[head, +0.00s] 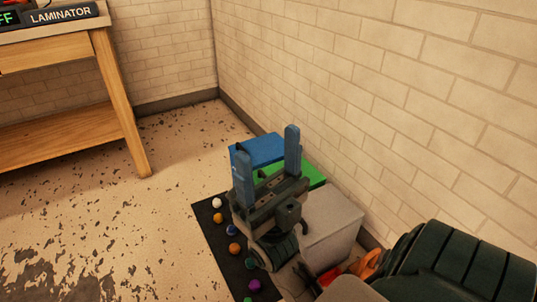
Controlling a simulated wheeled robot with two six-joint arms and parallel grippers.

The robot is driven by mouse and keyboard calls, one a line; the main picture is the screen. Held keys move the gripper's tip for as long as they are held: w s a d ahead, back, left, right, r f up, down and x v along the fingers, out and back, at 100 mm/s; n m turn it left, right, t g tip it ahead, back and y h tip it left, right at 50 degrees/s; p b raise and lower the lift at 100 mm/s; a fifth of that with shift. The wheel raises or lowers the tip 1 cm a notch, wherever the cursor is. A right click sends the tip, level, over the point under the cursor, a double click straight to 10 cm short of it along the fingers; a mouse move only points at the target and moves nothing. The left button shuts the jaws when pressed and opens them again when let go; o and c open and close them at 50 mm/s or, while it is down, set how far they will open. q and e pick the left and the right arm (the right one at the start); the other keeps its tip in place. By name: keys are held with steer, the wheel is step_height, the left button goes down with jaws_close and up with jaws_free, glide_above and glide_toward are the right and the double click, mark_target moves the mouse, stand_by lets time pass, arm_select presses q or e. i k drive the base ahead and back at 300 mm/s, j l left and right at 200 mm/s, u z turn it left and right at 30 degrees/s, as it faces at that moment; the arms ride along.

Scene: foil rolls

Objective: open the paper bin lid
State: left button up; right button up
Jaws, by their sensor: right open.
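A row of box-shaped bins stands along the brick wall: a blue bin (264,143) at the far end, a green bin (313,178) in the middle and a light grey bin (338,222) nearest me. Their tops look flat and closed. I can read no label, so I cannot tell for sure which is the paper bin. My right gripper (267,146) is open and empty, its two blue fingers pointing up in the picture, in front of the blue and green bins and partly hiding them. Whether it touches a lid is unclear. My left gripper is out of view.
A black mat (208,212) with several small coloured balls lies left of the bins. A wooden table (128,105) with a laminator (60,16) stands at the upper left. The wall is close on the right. Open floor lies between table and mat.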

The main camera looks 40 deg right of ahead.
mark_target(262, 150)
steer(key=z, duration=1.3)
steer(key=i+l+z, duration=0.3)
steer(key=z, duration=0.15)
steer(key=i+l+z, duration=0.4)
steer(key=k+j, duration=0.05)
steer(key=j, duration=0.05)
